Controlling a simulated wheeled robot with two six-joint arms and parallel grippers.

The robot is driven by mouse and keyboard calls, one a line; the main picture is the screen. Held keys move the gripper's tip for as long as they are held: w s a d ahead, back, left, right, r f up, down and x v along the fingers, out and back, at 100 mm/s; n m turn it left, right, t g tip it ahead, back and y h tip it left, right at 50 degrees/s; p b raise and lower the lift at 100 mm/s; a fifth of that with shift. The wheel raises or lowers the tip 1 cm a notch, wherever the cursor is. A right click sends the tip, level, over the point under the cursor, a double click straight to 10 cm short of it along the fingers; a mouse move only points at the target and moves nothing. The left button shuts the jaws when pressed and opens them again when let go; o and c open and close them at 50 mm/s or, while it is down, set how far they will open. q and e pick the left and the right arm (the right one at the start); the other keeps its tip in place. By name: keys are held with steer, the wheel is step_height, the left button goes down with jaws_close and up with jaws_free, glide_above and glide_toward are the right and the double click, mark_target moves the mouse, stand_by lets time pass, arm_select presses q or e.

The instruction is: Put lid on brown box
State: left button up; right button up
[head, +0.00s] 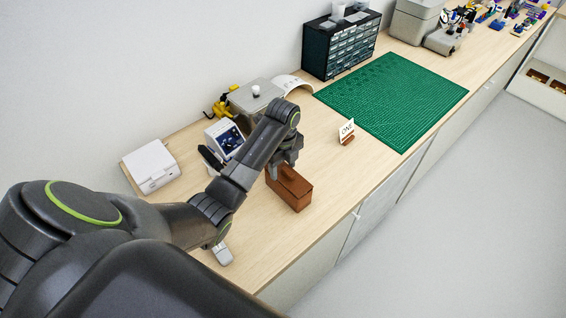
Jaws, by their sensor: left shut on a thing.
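The brown box (299,200) stands on the wooden bench, a little right of the picture's middle. My left gripper (278,172) is over the box's back left end, pointing down, and is shut on the lid (290,181). The lid shows as a brown top face at the box's upper edge. I cannot tell whether it rests fully on the box or is held just above it. The gripper's fingers and arm hide the far left part of the box and lid. My right gripper is not in view.
A small white sign on a brown stand (347,133) is right of the box. A green mat (395,100) lies beyond it. A device with a screen (225,138) and a white box (150,166) stand at left. The bench's front edge (350,214) is near the box.

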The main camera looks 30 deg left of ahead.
arm_select(q)
steer(key=shift+f, duration=0.25)
steer(key=o, duration=0.9)
steer(key=shift+o, duration=0.7)
